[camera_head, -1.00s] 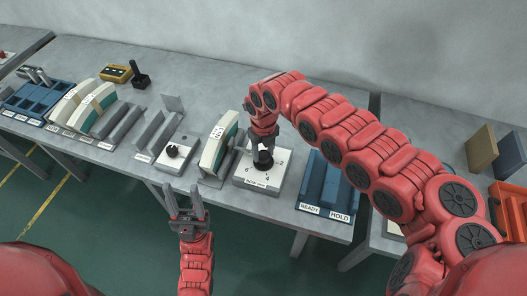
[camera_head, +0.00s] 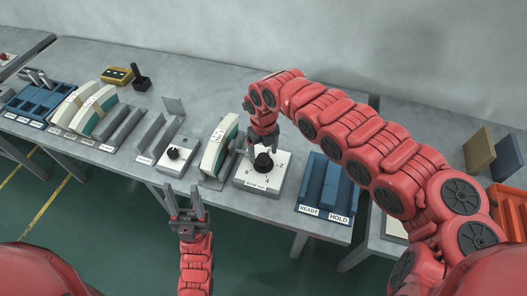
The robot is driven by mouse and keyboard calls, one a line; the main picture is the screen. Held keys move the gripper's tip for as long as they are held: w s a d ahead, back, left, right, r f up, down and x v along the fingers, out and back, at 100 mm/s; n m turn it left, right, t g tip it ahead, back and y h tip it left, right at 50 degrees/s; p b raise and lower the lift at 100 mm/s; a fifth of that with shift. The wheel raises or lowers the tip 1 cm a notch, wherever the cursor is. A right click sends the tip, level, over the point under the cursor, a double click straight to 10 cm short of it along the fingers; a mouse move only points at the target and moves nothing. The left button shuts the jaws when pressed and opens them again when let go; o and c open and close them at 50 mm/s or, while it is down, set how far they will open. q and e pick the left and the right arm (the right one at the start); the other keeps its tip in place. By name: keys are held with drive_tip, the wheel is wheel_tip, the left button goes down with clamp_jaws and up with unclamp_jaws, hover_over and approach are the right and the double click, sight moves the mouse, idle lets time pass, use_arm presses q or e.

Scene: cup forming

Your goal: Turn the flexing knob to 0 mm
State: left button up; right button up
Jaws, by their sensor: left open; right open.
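The flexing knob is a black round knob (camera_head: 263,163) on a pale dial plate (camera_head: 247,179) with numbers around it and a label along its front edge. My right gripper (camera_head: 263,147) is over the knob, pointing down, with its jaws open; whether the fingers touch the knob is hard to tell. The knob's pointer is too small to read. My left gripper (camera_head: 185,203) is open and empty, in front of the table's front edge, away from the dial.
A white-green curved gauge (camera_head: 219,143) stands just left of the dial. A smaller black knob (camera_head: 174,152) sits on a box further left. A blue tray (camera_head: 325,190) labelled READY and HOLD is at right. My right arm covers the table's back right.

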sight(263, 157)
wheel_tip(263, 157, up, 16)
drive_tip(key=p, duration=1.3)
drive_tip(key=shift+p, duration=0.3)
drive_tip(key=shift+f, duration=0.15)
